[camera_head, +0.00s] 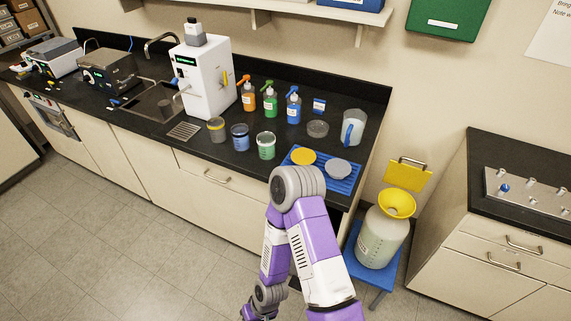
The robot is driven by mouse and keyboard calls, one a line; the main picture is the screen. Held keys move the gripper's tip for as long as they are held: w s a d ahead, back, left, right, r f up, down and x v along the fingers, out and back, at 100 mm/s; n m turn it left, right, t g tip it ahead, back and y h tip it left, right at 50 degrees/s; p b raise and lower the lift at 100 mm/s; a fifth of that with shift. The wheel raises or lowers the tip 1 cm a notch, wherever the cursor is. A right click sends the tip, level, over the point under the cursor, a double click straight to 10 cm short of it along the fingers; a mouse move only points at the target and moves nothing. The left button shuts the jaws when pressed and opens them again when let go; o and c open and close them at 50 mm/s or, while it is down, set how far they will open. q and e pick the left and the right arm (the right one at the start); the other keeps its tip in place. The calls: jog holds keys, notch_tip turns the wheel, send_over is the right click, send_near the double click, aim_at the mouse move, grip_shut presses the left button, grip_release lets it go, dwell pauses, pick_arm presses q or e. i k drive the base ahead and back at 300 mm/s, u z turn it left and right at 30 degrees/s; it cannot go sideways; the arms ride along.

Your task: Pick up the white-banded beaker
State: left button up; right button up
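Three small beakers stand in a row on the black counter. The right one, a beaker with green contents (266,146), seems to have a pale band near its top. The middle beaker (240,137) is blue, and the left beaker (216,129) shows grey and yellow. At this size I cannot tell for certain which has the white band. One of my purple and white arms rises from the bottom edge, bends at its grey joint in front of the counter, and folds back down. Its gripper is out of view below. My other gripper is not in view.
Orange (249,98), green (270,102) and blue (293,108) bottles stand behind the beakers. A white machine (203,80) is to their left. A blue rack (346,184) with yellow and grey discs and a clear jug (353,128) are to their right. A funnel-topped carboy (380,240) stands beside the counter.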

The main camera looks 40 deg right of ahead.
aim_at(266, 140)
jog(key=z, duration=1.3)
